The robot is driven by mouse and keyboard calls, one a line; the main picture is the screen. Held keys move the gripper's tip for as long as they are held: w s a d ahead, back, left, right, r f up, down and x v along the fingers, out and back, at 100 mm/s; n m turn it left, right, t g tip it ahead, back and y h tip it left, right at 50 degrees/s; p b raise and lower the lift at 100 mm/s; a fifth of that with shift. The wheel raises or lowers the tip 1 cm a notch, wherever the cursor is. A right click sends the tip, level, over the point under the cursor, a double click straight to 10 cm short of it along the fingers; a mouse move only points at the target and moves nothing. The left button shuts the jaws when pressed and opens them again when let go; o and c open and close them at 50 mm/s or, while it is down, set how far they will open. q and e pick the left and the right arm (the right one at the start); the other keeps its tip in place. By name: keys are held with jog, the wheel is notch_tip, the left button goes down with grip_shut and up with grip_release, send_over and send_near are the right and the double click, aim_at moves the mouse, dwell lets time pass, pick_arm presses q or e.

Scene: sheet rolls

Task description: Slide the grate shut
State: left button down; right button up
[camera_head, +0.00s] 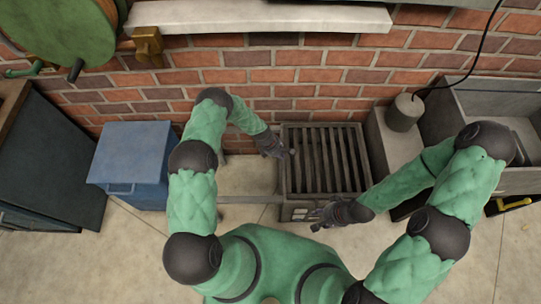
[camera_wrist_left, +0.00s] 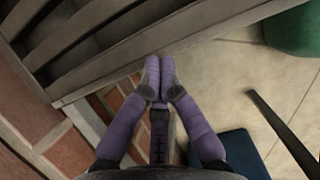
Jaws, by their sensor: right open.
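The grate (camera_head: 322,162) is a dark slatted metal panel in a frame in front of the brick wall. Its slats and edge bar (camera_wrist_left: 190,30) fill the upper left of the left wrist view. My left gripper (camera_head: 289,153) is at the left edge of the grate. In the left wrist view its purple fingers (camera_wrist_left: 158,72) are together, with the tips against or very near the edge bar and nothing seen between them. My right gripper (camera_head: 317,220) is open and empty at the near edge of the grate frame. Contact there cannot be told.
A blue box (camera_head: 132,160) stands to the left, with a thin rail (camera_head: 245,199) running between it and the grate. A grey block with a cylinder (camera_head: 403,113) and a stone basin (camera_head: 495,105) stand to the right. A shelf (camera_head: 260,17) juts from the wall above.

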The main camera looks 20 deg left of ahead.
pick_arm(q)
jog(key=shift+w+d, duration=0.1)
jog(key=shift+d, duration=0.2)
jog(key=s+a+r+p, duration=0.2)
jog(key=a+r+p, duration=0.1)
jog(key=a+r, duration=0.4)
jog(key=shift+p+v, duration=0.35)
jog(key=shift+v, duration=0.8)
pick_arm(e)
jog(key=r, duration=0.3)
jog(key=shift+s+a+r, duration=0.15)
jog(key=shift+a+r, duration=0.2)
jog(key=shift+a, duration=0.05)
pick_arm(q)
jog(key=shift+s+d, duration=0.15)
jog(key=shift+d, duration=0.05)
